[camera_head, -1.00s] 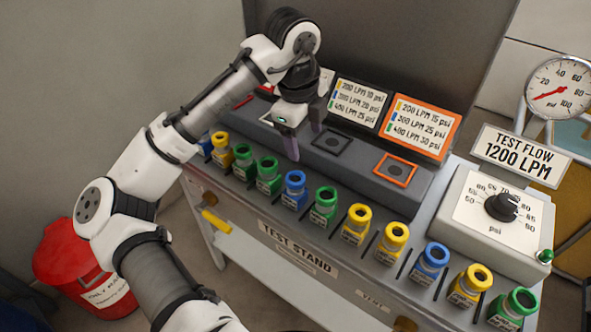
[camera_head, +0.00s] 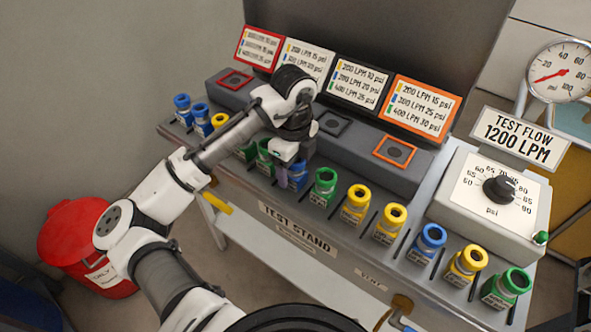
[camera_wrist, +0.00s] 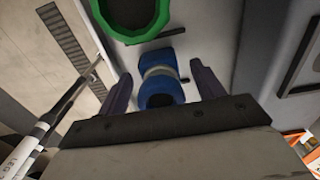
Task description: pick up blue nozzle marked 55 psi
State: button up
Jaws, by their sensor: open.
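A blue nozzle (camera_head: 298,178) stands in the row along the front of the test stand, partly hidden by my gripper (camera_head: 292,170). In the wrist view the blue nozzle (camera_wrist: 160,85) lies between the two spread purple fingers of my gripper (camera_wrist: 163,85), with gaps on both sides. My gripper is open and around or just above it; the exact height is unclear. Another blue nozzle (camera_head: 430,238) stands farther right. Two more blue nozzles, a left one (camera_head: 182,103) and its neighbour (camera_head: 201,114), stand at the far left. I cannot read the psi marks on their labels.
A green nozzle (camera_head: 324,185) stands close to the right of the gripped spot; it also shows in the wrist view (camera_wrist: 135,35). Yellow nozzles (camera_head: 357,201) follow. The raised grey block (camera_head: 350,150) with square sockets runs behind. A dial box (camera_head: 495,200) stands at right.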

jog(key=shift+f, duration=1.05)
jog(key=c, duration=1.2)
jog(key=shift+r, duration=0.2)
